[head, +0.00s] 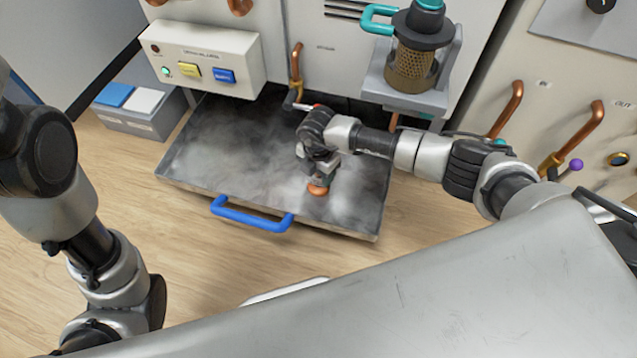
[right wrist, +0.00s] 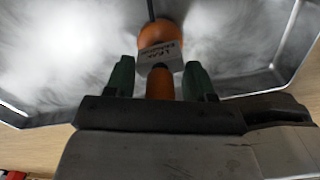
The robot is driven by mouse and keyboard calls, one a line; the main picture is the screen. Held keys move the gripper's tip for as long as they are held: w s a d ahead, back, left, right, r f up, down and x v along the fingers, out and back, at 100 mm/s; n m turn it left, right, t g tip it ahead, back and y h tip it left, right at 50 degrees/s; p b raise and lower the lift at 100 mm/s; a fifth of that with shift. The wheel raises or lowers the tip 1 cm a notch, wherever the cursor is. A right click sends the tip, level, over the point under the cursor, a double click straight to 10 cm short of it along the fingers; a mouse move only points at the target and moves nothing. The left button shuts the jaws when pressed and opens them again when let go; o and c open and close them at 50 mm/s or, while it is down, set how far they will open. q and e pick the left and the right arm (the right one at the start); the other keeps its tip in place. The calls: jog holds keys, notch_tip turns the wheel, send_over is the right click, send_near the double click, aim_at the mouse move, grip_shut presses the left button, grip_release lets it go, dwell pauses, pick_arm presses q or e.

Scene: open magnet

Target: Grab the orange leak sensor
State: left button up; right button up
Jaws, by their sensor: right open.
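The orange leak sensor (right wrist: 160,38) sits in the metal drip tray (head: 225,172), near the tray's front right part. In the right wrist view it has a round orange body, a small printed label and an orange stem between my fingers. In the head view its orange base (head: 318,189) shows just below my right gripper (head: 318,177). My right gripper also shows in the right wrist view (right wrist: 160,80), open, with one green finger on each side of the stem. I cannot tell whether the fingers touch it. My left arm is at the left of the head view; its gripper is out of view.
The tray has a blue handle (head: 250,214) at its front and raised rims. A teal-handled filter canister (head: 411,68) stands on a bracket behind. A panel with buttons (head: 205,62) and copper pipes (head: 508,108) line the back. Wooden floor lies in front.

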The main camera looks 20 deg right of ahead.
grip_shut()
jog(key=shift+r, duration=0.15)
